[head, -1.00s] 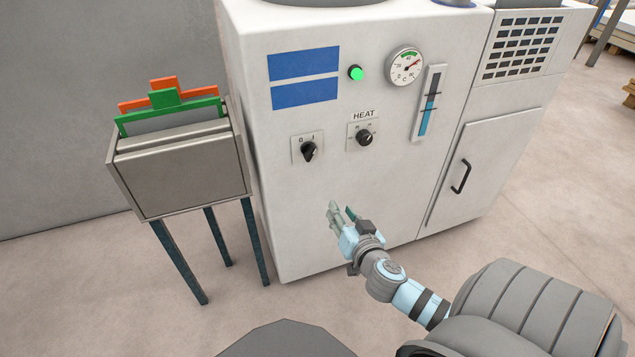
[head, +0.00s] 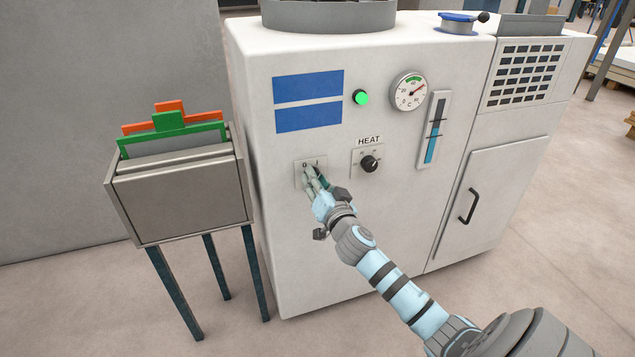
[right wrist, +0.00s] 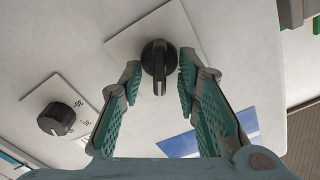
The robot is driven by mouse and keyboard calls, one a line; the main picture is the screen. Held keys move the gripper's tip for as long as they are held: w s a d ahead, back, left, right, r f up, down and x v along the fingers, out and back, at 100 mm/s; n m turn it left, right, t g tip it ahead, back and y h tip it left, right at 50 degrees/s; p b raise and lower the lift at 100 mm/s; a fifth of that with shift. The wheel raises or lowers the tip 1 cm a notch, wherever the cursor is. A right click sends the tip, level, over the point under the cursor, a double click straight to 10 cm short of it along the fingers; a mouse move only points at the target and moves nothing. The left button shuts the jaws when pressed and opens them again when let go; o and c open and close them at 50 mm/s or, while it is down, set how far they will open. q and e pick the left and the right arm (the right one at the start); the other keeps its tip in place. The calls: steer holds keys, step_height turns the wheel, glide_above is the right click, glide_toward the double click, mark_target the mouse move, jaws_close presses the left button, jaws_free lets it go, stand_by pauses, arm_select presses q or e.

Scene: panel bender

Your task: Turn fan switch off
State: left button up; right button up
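The fan switch is a black rotary knob on a pale square plate (head: 299,174) marked 0 and I, on the front of the white machine. In the head view my right gripper (head: 315,177) is in front of it and hides most of the knob. In the right wrist view the black knob (right wrist: 160,62) stands between the two open fingertips, with a visible gap on each side. Its ridge points down in that picture. I cannot read the 0 and I marks there. My left gripper is not in view.
The HEAT knob (head: 369,164) is just right of the switch. Above are a lit green lamp (head: 361,97), blue panels (head: 308,86) and a gauge (head: 409,91). A metal holder on legs (head: 183,195) stands close to the left of the machine.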

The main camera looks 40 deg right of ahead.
jaws_close()
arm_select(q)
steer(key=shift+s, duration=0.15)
arm_select(e)
steer(key=shift+n, duration=0.4)
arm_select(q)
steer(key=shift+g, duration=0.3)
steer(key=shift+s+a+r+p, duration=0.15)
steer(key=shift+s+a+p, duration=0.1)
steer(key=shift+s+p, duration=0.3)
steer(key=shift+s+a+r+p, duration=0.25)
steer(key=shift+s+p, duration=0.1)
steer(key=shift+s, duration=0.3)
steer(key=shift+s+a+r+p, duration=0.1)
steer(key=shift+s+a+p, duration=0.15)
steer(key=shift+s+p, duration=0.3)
arm_select(e)
steer(key=shift+a+n, duration=0.2)
steer(key=shift+n, duration=5.3)
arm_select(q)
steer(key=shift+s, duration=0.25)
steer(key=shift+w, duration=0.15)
arm_select(e)
jaws_free()
